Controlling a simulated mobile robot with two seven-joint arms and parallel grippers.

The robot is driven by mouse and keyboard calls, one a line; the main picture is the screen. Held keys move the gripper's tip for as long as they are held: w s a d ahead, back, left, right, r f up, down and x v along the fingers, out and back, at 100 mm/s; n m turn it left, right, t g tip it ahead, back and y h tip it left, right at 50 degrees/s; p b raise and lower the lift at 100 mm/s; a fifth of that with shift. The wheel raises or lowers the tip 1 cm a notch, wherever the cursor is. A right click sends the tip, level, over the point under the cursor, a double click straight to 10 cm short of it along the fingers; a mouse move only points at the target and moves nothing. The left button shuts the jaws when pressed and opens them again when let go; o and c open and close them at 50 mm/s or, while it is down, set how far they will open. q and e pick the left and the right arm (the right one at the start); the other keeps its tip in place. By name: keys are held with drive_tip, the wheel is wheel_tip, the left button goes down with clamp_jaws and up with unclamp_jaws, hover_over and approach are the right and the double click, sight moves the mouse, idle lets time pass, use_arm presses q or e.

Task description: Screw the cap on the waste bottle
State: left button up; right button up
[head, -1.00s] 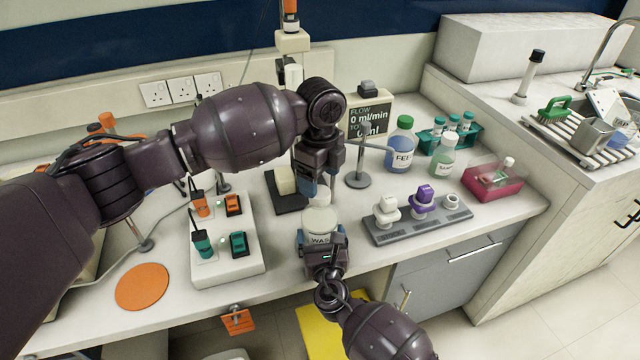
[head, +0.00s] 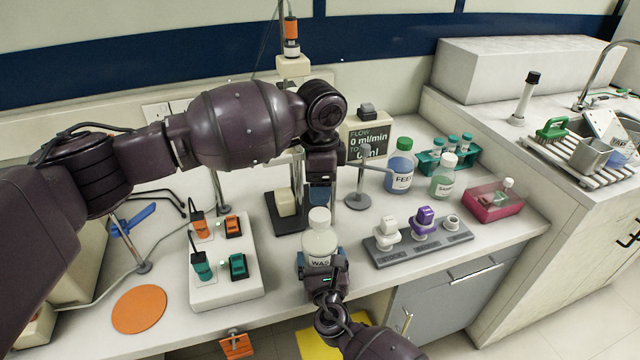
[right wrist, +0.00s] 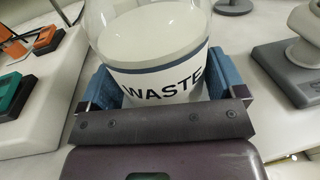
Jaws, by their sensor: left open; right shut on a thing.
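The waste bottle (head: 320,243) stands upright, a clear bottle with pale contents and a WASTE label. A white cap (head: 319,216) sits on top of its neck; how tightly it is seated I cannot tell. My right gripper (head: 320,261) is shut around the bottle's lower body from the front. In the right wrist view its blue fingers (right wrist: 165,92) flank the label, and the cap is out of frame. My left gripper (head: 320,203) is open, pointing down just above and behind the cap; one finger hides the other.
A grey rack (head: 418,243) with white and purple pieces stands to the right. A white pump block (head: 228,284) with orange and teal parts is to the left. The feed bottle (head: 400,172) and a thin stand (head: 359,190) are behind. An orange disc (head: 139,309) lies front left.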

sight(320, 214)
use_arm(q)
drive_tip(key=n, duration=0.5)
drive_tip(key=shift+s+n, duration=0.25)
drive_tip(key=shift+n, duration=0.05)
drive_tip(key=n, duration=0.6)
drive_tip(key=shift+s+d+f, duration=0.1)
drive_tip(key=shift+s+d, duration=0.1)
drive_tip(key=shift+f, duration=4)
drive_tip(key=shift+c, duration=0.4)
